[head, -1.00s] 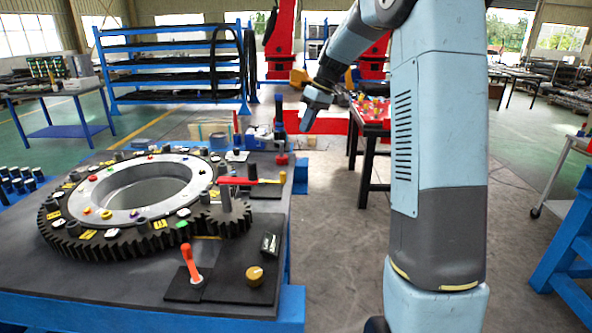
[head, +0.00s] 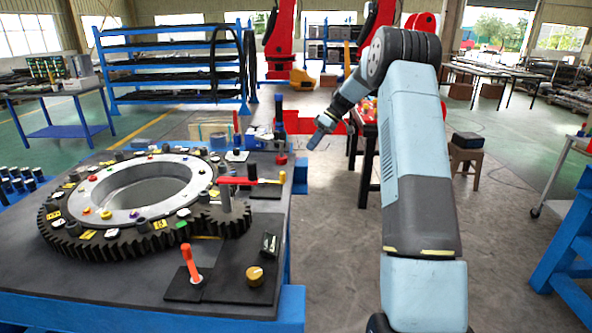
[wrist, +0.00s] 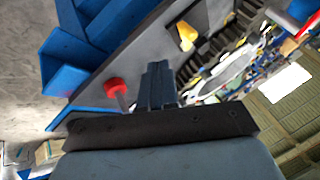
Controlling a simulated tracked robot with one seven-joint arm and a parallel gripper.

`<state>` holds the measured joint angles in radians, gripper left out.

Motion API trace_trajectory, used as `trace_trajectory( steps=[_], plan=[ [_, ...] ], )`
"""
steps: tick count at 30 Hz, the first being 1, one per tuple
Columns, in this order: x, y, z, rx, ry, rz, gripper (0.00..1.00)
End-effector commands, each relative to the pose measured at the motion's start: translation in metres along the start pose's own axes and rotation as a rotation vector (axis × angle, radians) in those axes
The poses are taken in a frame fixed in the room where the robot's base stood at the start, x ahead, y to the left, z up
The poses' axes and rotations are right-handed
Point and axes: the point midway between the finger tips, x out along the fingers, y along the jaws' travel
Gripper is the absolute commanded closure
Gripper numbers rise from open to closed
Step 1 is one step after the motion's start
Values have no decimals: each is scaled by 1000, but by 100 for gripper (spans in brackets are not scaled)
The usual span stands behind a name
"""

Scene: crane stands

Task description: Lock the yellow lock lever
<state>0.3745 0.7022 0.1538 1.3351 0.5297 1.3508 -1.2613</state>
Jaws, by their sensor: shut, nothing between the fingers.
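A yellow lever (head: 269,181) lies about level above a small dark plate at the right edge of the workbench, beside the end of a red bar (head: 238,180). In the wrist view, the yellow part (wrist: 187,35) shows on a dark plate beyond the fingertips. My gripper (head: 319,141) is shut and empty, in the air to the right of the bench and apart from the lever. Its closed fingers (wrist: 158,82) also show in the wrist view. Whether the lever is locked cannot be told.
A large black gear ring (head: 75,238) with coloured pegs fills much of the bench. An orange-handled lever (head: 190,264) and a yellow knob (head: 254,274) stand at its front. A red knob (head: 281,159) stands near the lever; it also shows in the wrist view (wrist: 117,87).

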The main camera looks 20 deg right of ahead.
Motion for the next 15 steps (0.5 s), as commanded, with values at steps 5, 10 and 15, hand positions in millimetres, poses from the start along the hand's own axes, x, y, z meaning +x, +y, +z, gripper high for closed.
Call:
trace_trajectory(
  steps=[5, 10, 15],
  plan=[
    [6, 0, 0, 0, -1, -1, 100],
    [26, -1, 0, 1, -2, -2, 100],
    [56, -1, 0, 2, -3, -3, 100]
  ],
)
